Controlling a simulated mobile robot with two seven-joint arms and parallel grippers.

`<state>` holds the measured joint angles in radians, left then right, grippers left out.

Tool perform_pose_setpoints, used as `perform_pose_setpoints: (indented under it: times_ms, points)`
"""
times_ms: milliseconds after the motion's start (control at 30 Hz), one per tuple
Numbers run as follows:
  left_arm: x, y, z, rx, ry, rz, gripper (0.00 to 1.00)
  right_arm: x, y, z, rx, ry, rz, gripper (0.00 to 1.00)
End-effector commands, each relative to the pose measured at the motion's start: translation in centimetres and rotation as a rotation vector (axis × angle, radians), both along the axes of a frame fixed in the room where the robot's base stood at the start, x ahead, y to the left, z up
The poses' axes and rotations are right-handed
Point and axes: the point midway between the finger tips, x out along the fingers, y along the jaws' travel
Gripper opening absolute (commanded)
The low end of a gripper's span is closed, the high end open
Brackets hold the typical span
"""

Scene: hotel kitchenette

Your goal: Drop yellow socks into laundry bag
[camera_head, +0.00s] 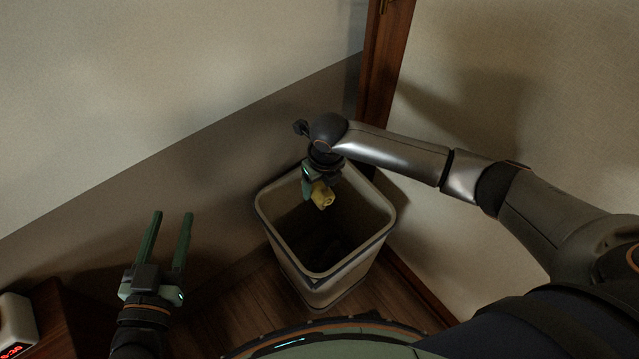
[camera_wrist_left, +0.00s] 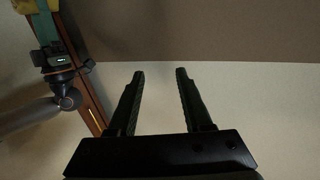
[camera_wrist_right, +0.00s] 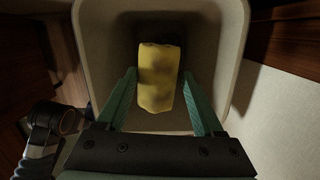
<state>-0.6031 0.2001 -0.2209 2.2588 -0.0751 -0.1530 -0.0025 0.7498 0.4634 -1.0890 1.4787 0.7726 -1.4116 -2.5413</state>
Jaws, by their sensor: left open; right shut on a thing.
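The yellow socks (camera_head: 322,196) are a small rolled bundle in my right gripper (camera_head: 316,188), over the opening of the laundry bag (camera_head: 262,217). The bag is a beige, square-mouthed bin with a dark inside. In the right wrist view, the socks (camera_wrist_right: 159,78) sit between the fingers of my right gripper (camera_wrist_right: 160,88), with the bag's rim (camera_wrist_right: 234,60) around them. My left gripper (camera_head: 173,216) is open and empty, left of the bag. In the left wrist view its two fingers (camera_wrist_left: 160,75) stand apart with nothing between them. The bag's bottom is too dark to make out.
Walls stand behind and to the right of the bag, with a brown wooden door frame (camera_head: 383,70) in the corner. A white clock with red digits (camera_head: 15,326) sits at the lower left. Wooden floor (camera_head: 235,305) shows left of the bag.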

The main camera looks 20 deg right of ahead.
Motion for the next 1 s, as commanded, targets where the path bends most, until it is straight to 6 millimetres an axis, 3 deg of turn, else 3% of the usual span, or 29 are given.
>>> perform_pose_setpoints:
  times_ms: [467, 1000]
  points:
    - [0.1, -0.4, 7.2, 0.0, -0.304, -0.036, 0.5, 0.0, 0.0, -1.4, 0.0, 0.0, -0.001, 0.14]
    - [-2.6, -1.2, 14.6, -0.005, -0.653, -0.096, 0.5, 0.0, 0.0, -3.3, 0.0, 0.0, -0.001, 0.14]
